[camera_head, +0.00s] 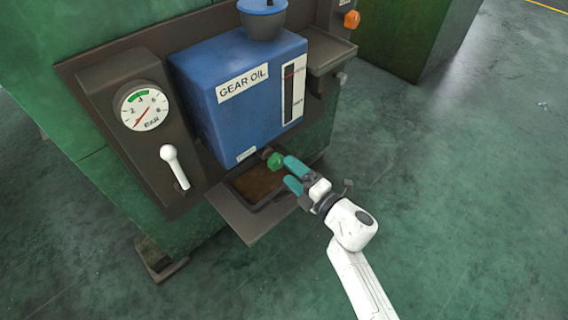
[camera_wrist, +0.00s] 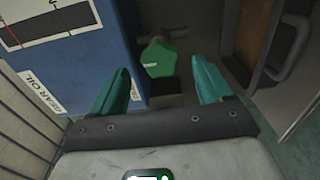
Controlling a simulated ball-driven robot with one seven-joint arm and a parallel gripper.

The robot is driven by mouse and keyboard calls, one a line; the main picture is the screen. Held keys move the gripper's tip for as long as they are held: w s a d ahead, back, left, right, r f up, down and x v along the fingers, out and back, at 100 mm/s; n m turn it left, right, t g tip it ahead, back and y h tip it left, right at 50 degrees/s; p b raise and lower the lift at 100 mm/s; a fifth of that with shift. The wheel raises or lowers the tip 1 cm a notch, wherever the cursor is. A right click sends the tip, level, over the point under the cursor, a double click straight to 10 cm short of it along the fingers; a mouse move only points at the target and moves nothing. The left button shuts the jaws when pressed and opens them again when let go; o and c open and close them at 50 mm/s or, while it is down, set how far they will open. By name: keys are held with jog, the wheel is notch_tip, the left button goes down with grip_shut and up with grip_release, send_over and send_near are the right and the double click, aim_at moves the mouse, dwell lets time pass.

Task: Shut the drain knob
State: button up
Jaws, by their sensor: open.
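The green drain knob (camera_head: 275,160) sits on a short dark stem at the lower front of the blue gear oil tank (camera_head: 215,120). In the wrist view the knob (camera_wrist: 158,58) lies ahead, between my two teal fingers and beyond their tips. A pale mark shows on its face. My gripper (camera_head: 290,174) is open and empty, just right of the knob and a little below it in the head view. The fingers (camera_wrist: 160,78) look apart from the knob. Whether the knob is turned open or shut I cannot tell.
A brown drip tray (camera_head: 230,211) juts out under the knob. A pressure gauge (camera_head: 144,106) and a white lever (camera_head: 174,166) are to the left. A sight glass (camera_head: 293,93) is on the tank. The floor at right is clear.

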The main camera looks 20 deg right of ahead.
jog(key=v, duration=0.6)
jog(key=shift+s+p, duration=0.25)
jog(key=shift+p, duration=0.1)
jog(key=s+d+m+g+h, duration=0.4)
jog(key=d+m+h, duration=0.7)
jog(key=d+m, duration=0.25)
jog(key=s+f+m+g, duration=0.2)
jog(key=s+m+g, duration=0.3)
jog(key=s+m, duration=0.15)
jog(key=s+a+f+m+g+y, duration=0.1)
jog(key=s+a+g+y, duration=0.3)
jog(key=s, duration=0.4)
jog(key=s+a+f+m+g+y, duration=0.1)
jog(key=s+a+g, duration=0.2)
jog(key=s+a, duration=0.35)
notch_tip(320, 180, up, 14)
jog(key=s+p, duration=0.1)
jog(key=p, duration=1.3)
jog(key=shift+d, duration=0.25)
